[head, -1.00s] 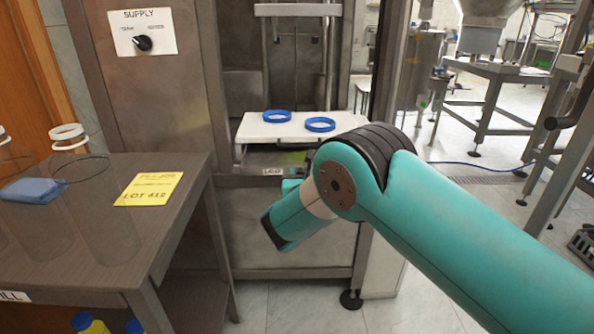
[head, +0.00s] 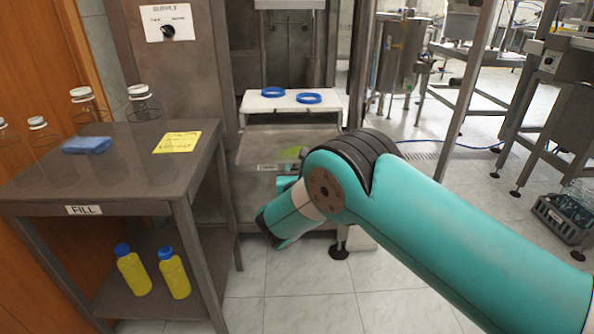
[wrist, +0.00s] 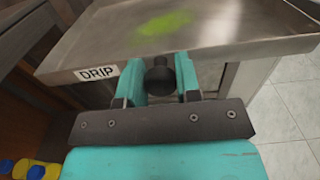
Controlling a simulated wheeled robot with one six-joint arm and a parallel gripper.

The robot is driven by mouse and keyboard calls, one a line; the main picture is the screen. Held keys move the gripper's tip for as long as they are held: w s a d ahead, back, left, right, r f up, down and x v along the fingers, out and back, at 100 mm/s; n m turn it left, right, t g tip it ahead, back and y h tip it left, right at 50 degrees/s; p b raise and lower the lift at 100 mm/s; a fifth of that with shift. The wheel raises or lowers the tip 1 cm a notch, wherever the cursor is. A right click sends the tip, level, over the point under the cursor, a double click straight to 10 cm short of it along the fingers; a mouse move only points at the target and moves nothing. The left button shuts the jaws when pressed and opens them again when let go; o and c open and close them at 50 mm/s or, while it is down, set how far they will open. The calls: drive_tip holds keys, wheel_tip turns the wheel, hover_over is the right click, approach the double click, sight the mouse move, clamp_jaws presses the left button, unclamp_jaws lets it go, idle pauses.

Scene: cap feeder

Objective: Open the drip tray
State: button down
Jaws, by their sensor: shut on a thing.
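The drip tray (head: 258,148) is a shallow grey metal tray slid out of the machine, under the white platform. A green spill (head: 290,153) lies in it. In the wrist view the tray (wrist: 235,28) carries a white DRIP label (wrist: 98,73) on its front lip. My gripper (wrist: 160,72) is shut on the dark round knob (wrist: 159,83) at the tray's front, one teal finger on each side.
Two blue rings (head: 309,98) lie on the white platform (head: 270,108) above the tray. A table (head: 130,185) with a FILL label stands at the left, with bottles on top and two yellow bottles (head: 174,275) on its lower shelf. The tiled floor in front is clear.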

drive_tip(key=c, duration=0.8)
unclamp_jaws()
drive_tip(key=s+b, duration=1.1)
drive_tip(key=s, duration=0.6)
drive_tip(key=shift+s+b, duration=0.2)
drive_tip(key=shift+b, duration=0.15)
drive_tip(key=shift+d, duration=0.1)
